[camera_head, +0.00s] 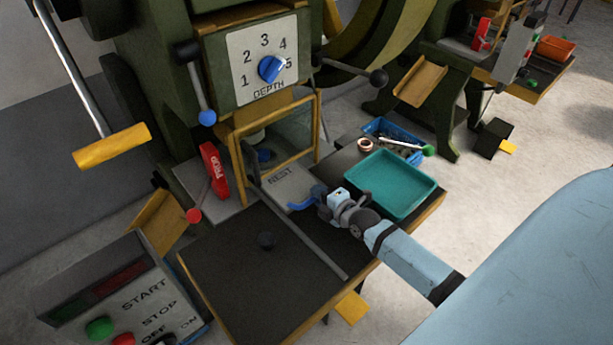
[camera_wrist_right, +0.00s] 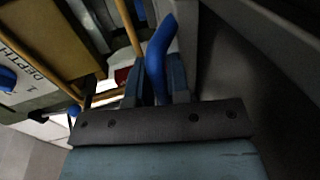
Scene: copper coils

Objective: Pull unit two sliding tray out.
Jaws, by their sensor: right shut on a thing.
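The grey tray marked NEST (camera_head: 272,185) lies at the front of the yellow-framed opening below the depth dial. A blue handle (camera_head: 301,205) is at its front right. My right gripper (camera_head: 318,197) reaches in from the right and is shut on this handle. In the right wrist view the blue handle (camera_wrist_right: 158,50) stands up between the two fingers of my right gripper (camera_wrist_right: 160,80). The tray's inner part is partly hidden behind the clear guard. My left gripper is not in view.
A teal tray (camera_head: 393,183) and a blue basket (camera_head: 398,130) are to the right. A red PROP block (camera_head: 214,170) and the START/STOP panel (camera_head: 125,300) are left.

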